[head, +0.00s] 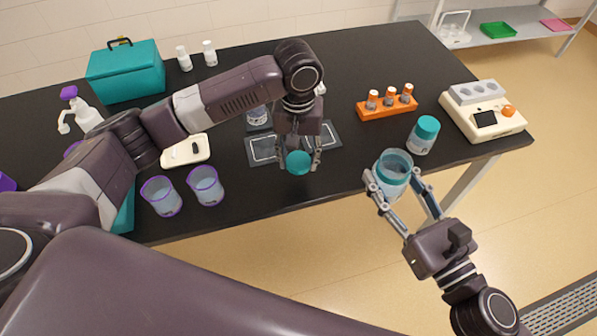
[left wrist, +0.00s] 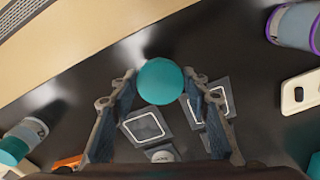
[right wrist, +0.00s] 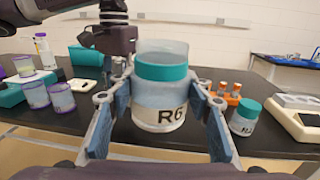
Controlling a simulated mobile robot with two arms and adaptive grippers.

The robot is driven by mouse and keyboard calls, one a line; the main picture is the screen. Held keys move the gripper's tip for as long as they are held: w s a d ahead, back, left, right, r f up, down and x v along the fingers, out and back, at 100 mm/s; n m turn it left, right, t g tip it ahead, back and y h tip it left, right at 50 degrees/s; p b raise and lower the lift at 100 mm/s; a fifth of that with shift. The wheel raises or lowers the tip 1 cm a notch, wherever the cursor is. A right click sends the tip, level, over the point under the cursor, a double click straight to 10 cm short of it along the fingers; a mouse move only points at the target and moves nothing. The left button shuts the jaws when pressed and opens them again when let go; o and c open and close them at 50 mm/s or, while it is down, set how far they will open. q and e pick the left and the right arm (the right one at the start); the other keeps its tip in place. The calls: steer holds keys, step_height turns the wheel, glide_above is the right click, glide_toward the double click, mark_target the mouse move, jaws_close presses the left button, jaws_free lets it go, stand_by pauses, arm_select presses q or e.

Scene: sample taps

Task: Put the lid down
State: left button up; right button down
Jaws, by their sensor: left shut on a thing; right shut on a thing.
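My left gripper (head: 299,164) is shut on a round teal lid (head: 298,162) and holds it above the front part of the table, by a dark mat (head: 262,150) with white-outlined squares. The lid also shows between the fingers in the left wrist view (left wrist: 160,81). My right gripper (head: 394,182) is shut on an open clear jar (head: 393,170) with a teal band, held upright near the table's front edge. In the right wrist view the jar (right wrist: 162,92) has a label reading R6. The lid and jar are apart.
A jar with a teal lid (head: 424,134) stands right of the held jar. Two purple-rimmed cups (head: 162,196) stand at the left front. A teal box (head: 126,72) is at the back left.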

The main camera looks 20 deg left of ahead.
mark_target(298, 182)
arm_select(q)
steer(key=shift+f+p, duration=0.35)
steer(key=shift+f, duration=3.1)
arm_select(e)
steer(key=shift+r, duration=0.45)
arm_select(q)
steer(key=o, duration=1.3)
steer(key=shift+f, duration=0.1)
step_height(298, 182, up, 12)
steer(key=shift+r+b, duration=0.15)
steer(key=shift+b, duration=0.95)
arm_select(e)
step_height(298, 182, down, 2)
steer(key=shift+f, duration=0.1)
